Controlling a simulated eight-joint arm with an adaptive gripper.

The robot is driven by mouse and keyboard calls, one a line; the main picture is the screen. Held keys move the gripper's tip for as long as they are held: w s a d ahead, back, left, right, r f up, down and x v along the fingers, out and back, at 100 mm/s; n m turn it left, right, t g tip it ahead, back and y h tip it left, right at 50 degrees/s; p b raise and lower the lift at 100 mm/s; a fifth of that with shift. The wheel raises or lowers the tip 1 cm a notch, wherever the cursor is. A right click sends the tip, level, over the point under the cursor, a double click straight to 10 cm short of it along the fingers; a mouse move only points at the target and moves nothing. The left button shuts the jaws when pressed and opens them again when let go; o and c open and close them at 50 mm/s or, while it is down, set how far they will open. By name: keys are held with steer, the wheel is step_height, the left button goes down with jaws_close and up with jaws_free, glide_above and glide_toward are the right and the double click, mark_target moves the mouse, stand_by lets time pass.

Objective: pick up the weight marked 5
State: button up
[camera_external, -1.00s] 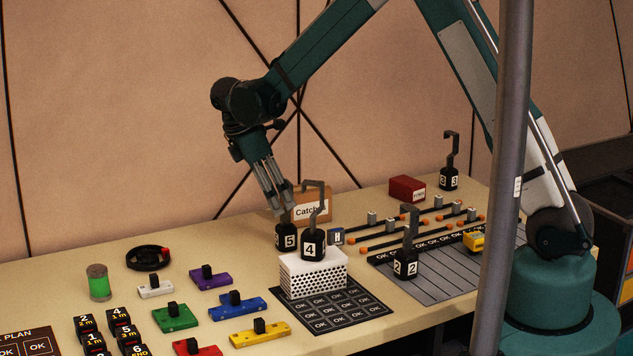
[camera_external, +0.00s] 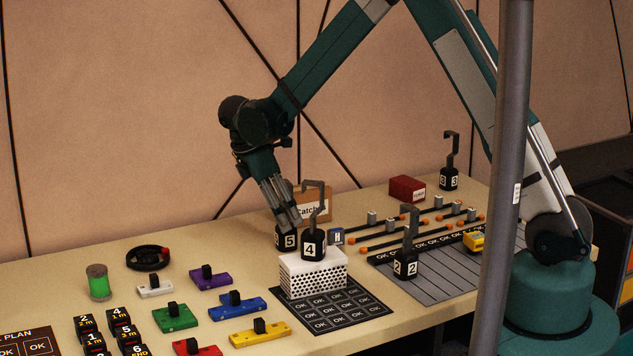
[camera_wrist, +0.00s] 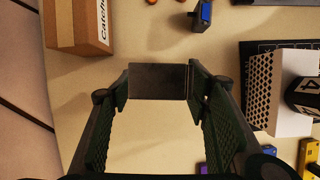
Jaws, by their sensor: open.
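The weight marked 5 (camera_external: 288,242) is a black block standing on the table behind the weight marked 4, which partly hides it. My gripper (camera_external: 286,219) points down at it, with its fingers at the top of the weight. In the wrist view my gripper (camera_wrist: 160,88) is open, with its pads wide apart. A dark grey flat piece (camera_wrist: 158,80), seemingly the top of the weight's hook, lies between the fingertips. I cannot tell whether the pads touch it. The number 5 does not show in the wrist view.
The weight marked 4 (camera_external: 313,247) stands on a white perforated block (camera_external: 314,281), close on the right. A cardboard box (camera_external: 320,214) is just behind. Weights marked 2 (camera_external: 404,264) and 3 (camera_external: 449,180) stand farther right. Coloured blocks (camera_external: 236,306) lie at front left.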

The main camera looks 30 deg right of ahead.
steer(key=shift+x, duration=1.2)
steer(key=shift+c, duration=0.4)
jaws_close()
steer(key=shift+r, duration=0.1)
steer(key=shift+r+p, duration=0.75)
steer(key=shift+r, duration=4.2)
